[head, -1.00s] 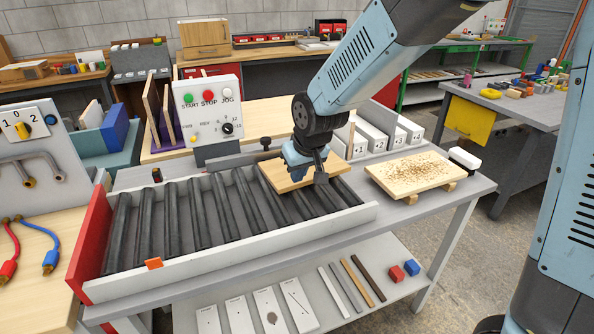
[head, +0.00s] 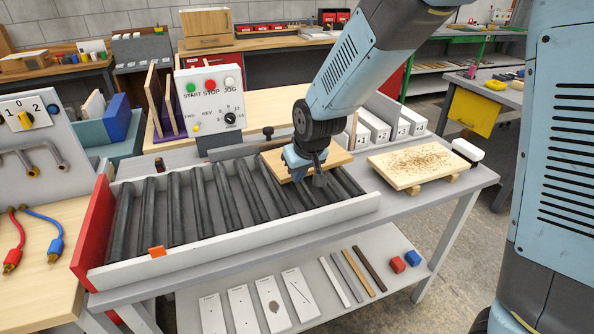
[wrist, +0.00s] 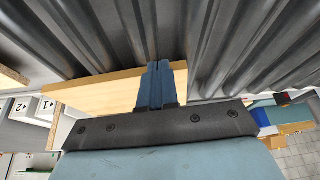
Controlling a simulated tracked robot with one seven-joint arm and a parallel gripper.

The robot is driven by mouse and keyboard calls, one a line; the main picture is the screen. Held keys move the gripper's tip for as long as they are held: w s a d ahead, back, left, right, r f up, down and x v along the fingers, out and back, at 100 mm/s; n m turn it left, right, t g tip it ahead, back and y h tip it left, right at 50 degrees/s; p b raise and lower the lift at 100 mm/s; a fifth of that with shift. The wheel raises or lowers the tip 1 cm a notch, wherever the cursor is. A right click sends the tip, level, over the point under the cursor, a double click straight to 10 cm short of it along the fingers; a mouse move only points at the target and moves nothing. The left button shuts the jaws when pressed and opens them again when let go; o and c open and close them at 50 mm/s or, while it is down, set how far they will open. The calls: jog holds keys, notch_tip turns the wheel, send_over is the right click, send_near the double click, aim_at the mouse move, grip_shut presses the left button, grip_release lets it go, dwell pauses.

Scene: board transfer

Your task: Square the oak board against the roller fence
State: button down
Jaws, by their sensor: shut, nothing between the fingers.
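The oak board (head: 333,160) is a pale wooden board lying on the right part of the black roller bed (head: 180,207), partly hidden by my gripper. In the wrist view the closed blue fingers (wrist: 157,85) overlap the edge of the oak board (wrist: 100,95), with the rollers (wrist: 110,30) beyond. I cannot tell whether the fingertips touch it. A white rail (head: 230,235) runs along the near side of the rollers. The board lies at the far side, apart from this rail.
A control panel (head: 209,100) with START, STOP and JOG buttons stands behind the rollers. A board covered in brown bits (head: 415,165) rests on blocks at the right. A red end plate (head: 95,235) closes the left end. The left rollers are clear.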

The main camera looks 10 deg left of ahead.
jog(key=shift+x, duration=0.85)
jog(key=shift+w+a, duration=0.7)
jog(key=shift+w, duration=0.25)
jog(key=shift+s+d, duration=0.75)
jog(key=shift+s, duration=0.25)
notch_tip(320, 180, up, 7)
jog(key=shift+d, duration=0.1)
dwell(0.4)
